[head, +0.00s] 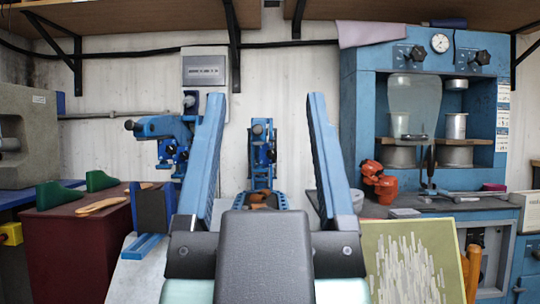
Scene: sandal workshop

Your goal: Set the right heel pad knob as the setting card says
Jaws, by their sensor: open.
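A blue machine (355,95) stands at the right. Its upper panel has a left black knob (414,55), a round white gauge (440,43) and a right black knob (479,58). No knob label is legible, so I cannot tell which is the right heel pad knob. A grey plate (205,68) with a tiny line of text hangs on the back wall; I cannot read it or tell whether it is the setting card. My gripper (266,98) is open in the foreground, its two blue fingers wide apart, left of the knobs and touching nothing visible.
A dark red cabinet (75,250) at the left bears green forms and tan pieces. Blue clamp-like devices (262,155) stand at the back. An orange device (380,182) sits on the bench before the machine. A spotted panel (413,262) stands low at the right.

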